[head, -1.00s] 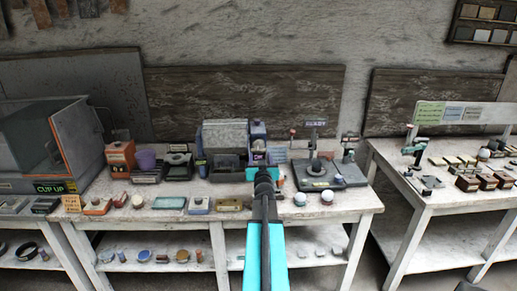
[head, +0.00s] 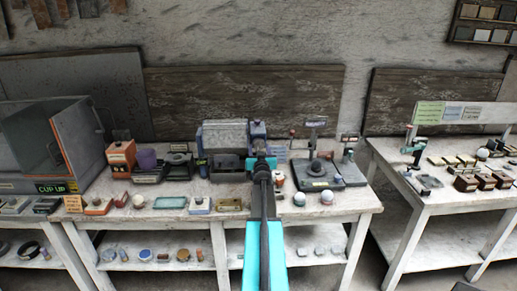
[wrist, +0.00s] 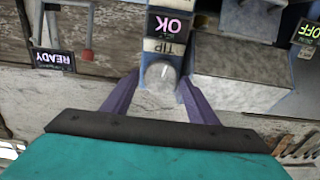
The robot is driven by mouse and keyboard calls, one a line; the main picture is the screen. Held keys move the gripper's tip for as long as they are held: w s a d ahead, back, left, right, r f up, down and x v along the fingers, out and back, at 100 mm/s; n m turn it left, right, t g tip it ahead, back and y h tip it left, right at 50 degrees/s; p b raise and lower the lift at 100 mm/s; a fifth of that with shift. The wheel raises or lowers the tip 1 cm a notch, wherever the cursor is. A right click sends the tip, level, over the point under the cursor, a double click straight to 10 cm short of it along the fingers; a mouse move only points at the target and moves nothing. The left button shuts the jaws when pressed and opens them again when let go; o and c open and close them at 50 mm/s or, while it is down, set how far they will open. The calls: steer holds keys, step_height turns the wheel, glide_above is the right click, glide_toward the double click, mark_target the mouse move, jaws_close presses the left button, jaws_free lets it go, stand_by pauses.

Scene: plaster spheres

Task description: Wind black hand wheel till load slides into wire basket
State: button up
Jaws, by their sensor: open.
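My gripper (head: 262,162) reaches over the middle bench to the foot of a blue post (head: 257,131) in the head view. In the wrist view, which looks upside down, its two purple fingers (wrist: 158,84) are spread open. A pale round knob (wrist: 160,76) under a "TIP" label and a lit "OK" display (wrist: 170,25) shows between them. I cannot tell whether the fingers touch it. A large grey block (head: 225,134) stands left of the post. I cannot make out a black hand wheel or a wire basket for certain; my arm hides part of the bench.
A dark base with a domed part (head: 315,168) and pale spheres (head: 299,198) lie right of my arm. A red-tipped post (wrist: 88,54) and a "READY" display (wrist: 54,59) show in the wrist view. A glass-sided box (head: 45,145) stands far left.

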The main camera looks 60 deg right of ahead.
steer(key=shift+w+d, duration=0.35)
steer(key=shift+d, duration=0.15)
steer(key=c, duration=0.7)
steer(key=shift+a, duration=0.25)
steer(key=shift+c, duration=0.4)
steer(key=shift+d, duration=0.2)
